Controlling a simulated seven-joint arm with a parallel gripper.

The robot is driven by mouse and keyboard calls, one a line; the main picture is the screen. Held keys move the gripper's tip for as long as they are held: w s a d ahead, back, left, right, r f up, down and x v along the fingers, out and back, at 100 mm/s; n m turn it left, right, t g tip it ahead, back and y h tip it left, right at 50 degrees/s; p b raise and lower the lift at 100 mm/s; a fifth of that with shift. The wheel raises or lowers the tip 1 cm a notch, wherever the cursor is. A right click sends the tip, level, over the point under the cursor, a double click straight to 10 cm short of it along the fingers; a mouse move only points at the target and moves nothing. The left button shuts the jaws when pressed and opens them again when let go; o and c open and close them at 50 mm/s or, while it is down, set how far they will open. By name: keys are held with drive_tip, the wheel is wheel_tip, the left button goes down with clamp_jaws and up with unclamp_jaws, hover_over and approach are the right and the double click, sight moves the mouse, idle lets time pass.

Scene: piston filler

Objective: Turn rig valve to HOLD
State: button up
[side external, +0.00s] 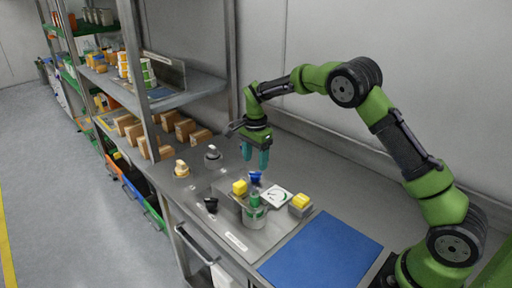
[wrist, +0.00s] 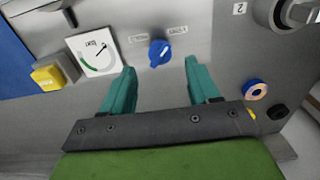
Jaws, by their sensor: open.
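The blue valve knob (wrist: 160,52) sits on the grey panel in the wrist view, with a small label on each side whose words are too small to read. I cannot tell which label it points to. It also shows in the side external view (side external: 255,178). My gripper (wrist: 160,68) has its two teal fingers spread apart, with the knob seen between and beyond their tips. In the side external view my gripper (side external: 255,167) points down just above the knob, apart from it as far as I can see, and holds nothing.
A white gauge (side external: 277,196) and a yellow button box (side external: 300,204) stand right of the knob. A black knob (side external: 210,204) and grey knob (side external: 212,153) lie left. A blue mat (side external: 320,250) is clear.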

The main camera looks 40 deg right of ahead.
sight(255, 174)
wheel_tip(255, 174, down, 6)
drive_tip(key=shift+r, duration=0.15)
drive_tip(key=c, duration=1)
